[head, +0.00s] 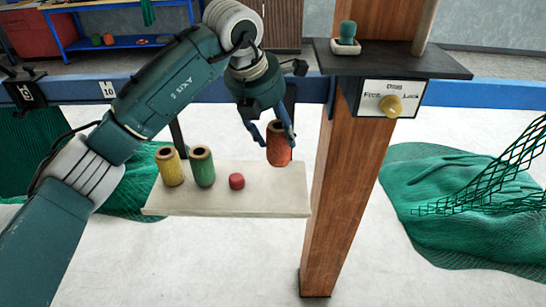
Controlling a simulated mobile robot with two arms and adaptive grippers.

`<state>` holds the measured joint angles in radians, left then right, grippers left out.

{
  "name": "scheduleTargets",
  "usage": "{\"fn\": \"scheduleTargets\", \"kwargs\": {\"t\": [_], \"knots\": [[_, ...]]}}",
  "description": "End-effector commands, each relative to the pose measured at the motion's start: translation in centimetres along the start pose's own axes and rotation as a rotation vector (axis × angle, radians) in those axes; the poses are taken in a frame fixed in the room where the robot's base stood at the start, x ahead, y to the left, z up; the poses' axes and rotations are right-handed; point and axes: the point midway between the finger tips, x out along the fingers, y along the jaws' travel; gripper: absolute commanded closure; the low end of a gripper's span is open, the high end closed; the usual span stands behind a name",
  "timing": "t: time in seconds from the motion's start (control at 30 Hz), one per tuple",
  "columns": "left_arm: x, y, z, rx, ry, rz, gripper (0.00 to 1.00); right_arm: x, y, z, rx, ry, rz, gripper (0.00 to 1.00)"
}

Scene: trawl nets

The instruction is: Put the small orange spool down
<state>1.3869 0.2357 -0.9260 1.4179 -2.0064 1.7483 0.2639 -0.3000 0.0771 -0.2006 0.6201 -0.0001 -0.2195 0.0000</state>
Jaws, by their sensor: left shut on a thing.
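My left gripper (279,132) comes down at the right end of a pale board and is shut on a small orange spool (279,152). The spool is upright, with a dark hole in its top. It is over the right part of the pale board (225,205); I cannot tell whether its base touches the board. A yellow spool (170,168) and a green spool (203,168) stand upright on the board's left part. A small red piece (236,181) lies between the green spool and the orange one. My right gripper is not in view.
A wooden post (338,190) stands just right of the board. It carries a dark shelf (440,65) with a green-knobbed item (346,38) and a panel with a yellow knob (391,105). Green netting (450,215) heaps at right. A blue rail (480,93) crosses behind.

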Motion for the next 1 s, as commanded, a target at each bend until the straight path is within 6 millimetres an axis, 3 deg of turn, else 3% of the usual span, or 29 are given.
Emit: {"fn": "scheduleTargets", "kwargs": {"t": [0.2,0.43,0.6,1.0], "knots": [[3.6,0.0,-1.5,0.0,0.0,-0.001,0.79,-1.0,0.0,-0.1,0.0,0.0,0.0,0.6],[5.2,-0.1,-2.2,0.001,0.0,-0.001,0.79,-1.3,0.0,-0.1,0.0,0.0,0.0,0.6],[7.4,-0.1,-3.1,0.001,0.001,-0.002,0.79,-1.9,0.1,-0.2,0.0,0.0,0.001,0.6],[8.3,-0.1,-3.4,0.002,-0.001,0.0,0.79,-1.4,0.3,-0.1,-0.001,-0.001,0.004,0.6]]}}
